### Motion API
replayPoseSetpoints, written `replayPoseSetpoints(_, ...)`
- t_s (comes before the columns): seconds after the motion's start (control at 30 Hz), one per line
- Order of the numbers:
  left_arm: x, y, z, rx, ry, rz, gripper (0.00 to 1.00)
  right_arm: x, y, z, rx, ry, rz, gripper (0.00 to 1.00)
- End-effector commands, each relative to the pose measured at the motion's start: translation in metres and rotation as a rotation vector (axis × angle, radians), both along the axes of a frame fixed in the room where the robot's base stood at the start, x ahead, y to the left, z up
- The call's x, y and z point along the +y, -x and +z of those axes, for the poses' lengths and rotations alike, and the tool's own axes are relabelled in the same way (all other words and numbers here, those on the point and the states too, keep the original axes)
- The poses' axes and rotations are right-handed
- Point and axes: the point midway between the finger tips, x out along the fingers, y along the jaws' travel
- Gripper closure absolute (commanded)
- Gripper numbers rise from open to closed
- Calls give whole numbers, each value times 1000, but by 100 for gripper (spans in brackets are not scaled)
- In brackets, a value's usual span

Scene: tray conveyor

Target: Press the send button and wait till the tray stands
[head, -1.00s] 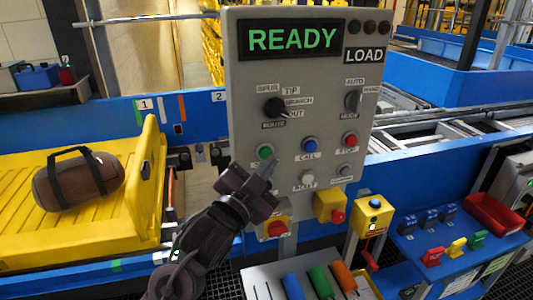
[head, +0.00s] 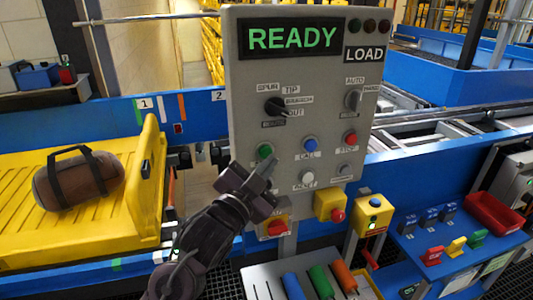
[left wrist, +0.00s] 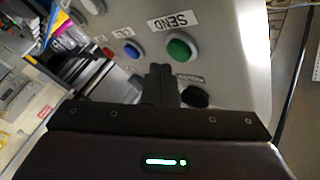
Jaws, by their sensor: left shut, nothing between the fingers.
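The green send button (head: 265,152) is on the grey control panel (head: 240,110), whose display (head: 292,38) reads READY. In the left wrist view the green button (left wrist: 180,48) has a SEND label by it. My left gripper (head: 272,162) is shut and empty, with its fingertips just below and right of the button in the head view. In the left wrist view a gap shows between the fingers (left wrist: 163,75) and the button. The yellow tray (head: 145,200) stands at the left with a brown bag (head: 80,178) on it. My right gripper is not in view.
A blue call button (head: 310,144), a red stop button (head: 349,139) and a white reset button (head: 307,177) are close by on the panel. A selector knob (head: 275,107) is above.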

Motion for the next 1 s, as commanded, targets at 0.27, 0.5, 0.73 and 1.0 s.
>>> replayPoseSetpoints(0.27, 0, 0, 0, 0, 0, 0, 100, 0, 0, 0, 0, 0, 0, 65)
replayPoseSetpoints(0.5, 0, 0, 0, 0, 0, 0, 100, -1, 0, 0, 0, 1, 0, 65)
replayPoseSetpoints(0.73, 0, 0, 0, 0, 0, 0, 100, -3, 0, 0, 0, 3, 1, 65)
replayPoseSetpoints(1.0, 2, -7, 1, 0, -2, 1, 100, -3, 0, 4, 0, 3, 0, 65)
